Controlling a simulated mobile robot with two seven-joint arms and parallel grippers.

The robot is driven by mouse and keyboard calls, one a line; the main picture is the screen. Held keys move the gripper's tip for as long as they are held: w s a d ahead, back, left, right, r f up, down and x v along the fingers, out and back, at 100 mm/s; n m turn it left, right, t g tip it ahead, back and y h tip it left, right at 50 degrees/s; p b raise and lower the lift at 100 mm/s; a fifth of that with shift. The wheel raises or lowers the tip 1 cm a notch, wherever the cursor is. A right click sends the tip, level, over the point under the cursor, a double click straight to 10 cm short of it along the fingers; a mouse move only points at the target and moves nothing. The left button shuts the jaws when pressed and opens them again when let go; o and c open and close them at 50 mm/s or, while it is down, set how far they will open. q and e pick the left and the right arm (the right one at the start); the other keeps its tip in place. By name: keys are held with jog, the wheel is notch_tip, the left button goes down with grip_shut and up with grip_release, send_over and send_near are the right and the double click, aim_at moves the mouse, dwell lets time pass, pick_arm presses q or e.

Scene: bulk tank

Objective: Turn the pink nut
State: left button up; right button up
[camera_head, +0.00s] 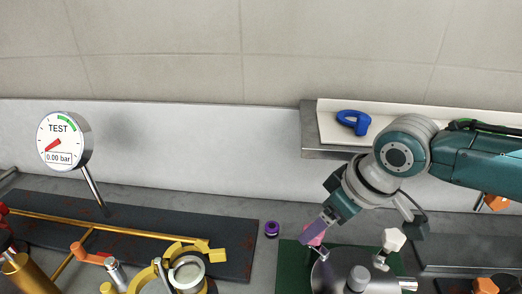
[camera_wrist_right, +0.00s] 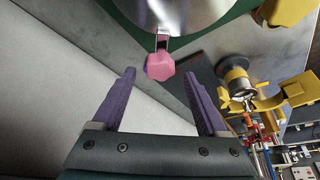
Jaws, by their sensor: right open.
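The pink nut (camera_wrist_right: 160,66) is a lobed knob on a metal bracket at the rim of a round steel lid (camera_wrist_right: 180,12). In the head view the pink nut (camera_head: 317,233) is partly hidden behind my right gripper (camera_head: 308,238). In the right wrist view my right gripper (camera_wrist_right: 159,73) has its purple fingers spread wide, with the nut showing between the tips, a little beyond them. The fingers do not appear to touch it. My left gripper is not in view.
A white knob (camera_head: 393,240) stands on the lid's right side. Yellow pipework and a ring fitting (camera_head: 188,272) lie left on a dark mat (camera_head: 130,216). A gauge (camera_head: 64,139) stands at left; a blue part (camera_head: 354,121) sits on the shelf.

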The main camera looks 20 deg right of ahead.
jog(key=p+v, duration=0.1)
jog(key=v, duration=0.6)
jog(key=shift+s+r, duration=0.2)
jog(key=shift+r, duration=0.2)
jog(key=shift+d, duration=0.1)
